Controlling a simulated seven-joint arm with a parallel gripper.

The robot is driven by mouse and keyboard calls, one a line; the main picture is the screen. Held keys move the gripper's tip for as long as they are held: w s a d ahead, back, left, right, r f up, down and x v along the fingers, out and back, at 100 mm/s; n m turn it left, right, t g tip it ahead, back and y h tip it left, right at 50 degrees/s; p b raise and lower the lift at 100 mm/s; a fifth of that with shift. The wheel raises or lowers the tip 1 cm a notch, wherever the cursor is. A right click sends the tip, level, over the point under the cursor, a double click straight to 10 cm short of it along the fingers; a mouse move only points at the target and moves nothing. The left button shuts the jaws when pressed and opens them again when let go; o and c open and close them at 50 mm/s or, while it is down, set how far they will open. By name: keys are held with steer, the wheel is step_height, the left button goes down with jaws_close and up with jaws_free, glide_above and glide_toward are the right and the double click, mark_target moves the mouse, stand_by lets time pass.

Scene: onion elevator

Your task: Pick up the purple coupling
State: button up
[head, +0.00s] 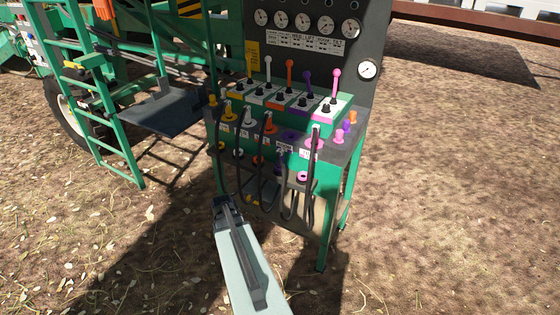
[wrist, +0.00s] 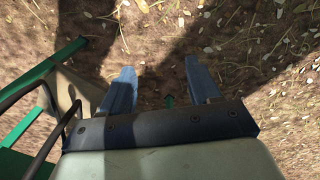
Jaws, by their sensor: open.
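The control stand carries a row of coloured couplings with black hoses. A small dark purple piece (head: 281,157), which looks like the purple coupling, hangs low on the stand's front, below a purple ring (head: 290,135) on the green panel. It is too small to make out in detail. My gripper (head: 222,203) is low in front of the stand, left of and below the purple piece, apart from it. The purple coupling is not visible in the wrist view.
Yellow, white, orange and pink (head: 314,141) couplings share the stand (head: 353,150), with looping black hoses (head: 219,172) close to my gripper. Levers and gauges stand above. A green ladder (head: 105,120) is at left. Open dirt ground (head: 450,200) lies right.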

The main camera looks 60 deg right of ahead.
steer(key=d+r+m+t+h, duration=0.1)
steer(key=d+r+m+h, duration=0.15)
steer(key=d+r, duration=1.45)
steer(key=m+h, duration=0.2)
steer(key=m, duration=0.5)
glide_toward(281, 156)
steer(key=shift+m+g, duration=0.25)
steer(key=shift+g, duration=0.05)
steer(key=x, duration=0.4)
steer(key=w+x, duration=0.1)
steer(key=x, duration=0.3)
steer(key=d+x, duration=0.1)
steer(key=x, duration=0.3)
steer(key=shift+w+d+r, duration=0.1)
steer(key=shift+w, duration=0.25)
jaws_close()
